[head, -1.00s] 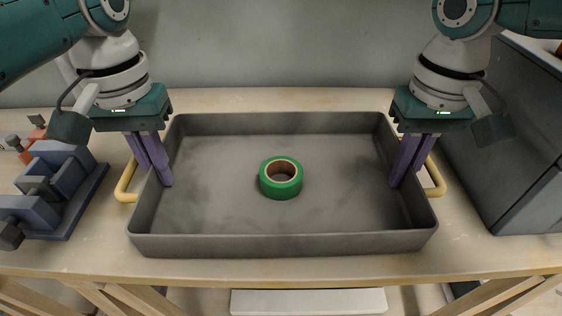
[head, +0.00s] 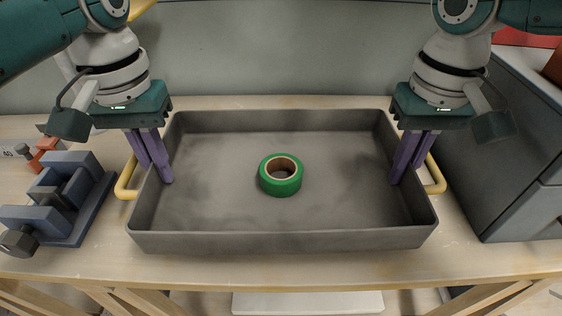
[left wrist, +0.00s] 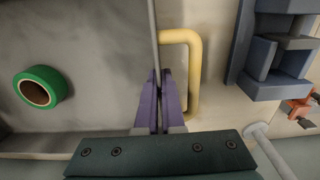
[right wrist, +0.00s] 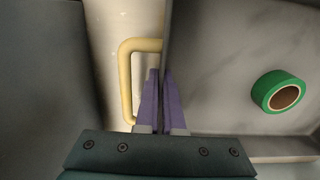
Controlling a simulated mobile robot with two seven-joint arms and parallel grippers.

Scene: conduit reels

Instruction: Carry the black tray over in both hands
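The black tray (head: 281,242), dark grey in these views, is level between my two grippers and seems a little above the wooden table. It has a yellow handle at each end, the left one (head: 125,182) and the right one (head: 436,178). A green tape roll (head: 280,186) lies flat near its middle. My left gripper (head: 158,182) is shut on the tray's left wall, one finger inside and one outside, as the left wrist view (left wrist: 157,75) shows. My right gripper (head: 404,182) grips the right wall likewise, also in the right wrist view (right wrist: 160,75).
A blue-grey vise (head: 62,200) stands on the table (head: 330,270) left of the tray, with a small orange item (head: 42,152) behind it. A grey cabinet (head: 500,150) stands close on the right. A plain wall is behind.

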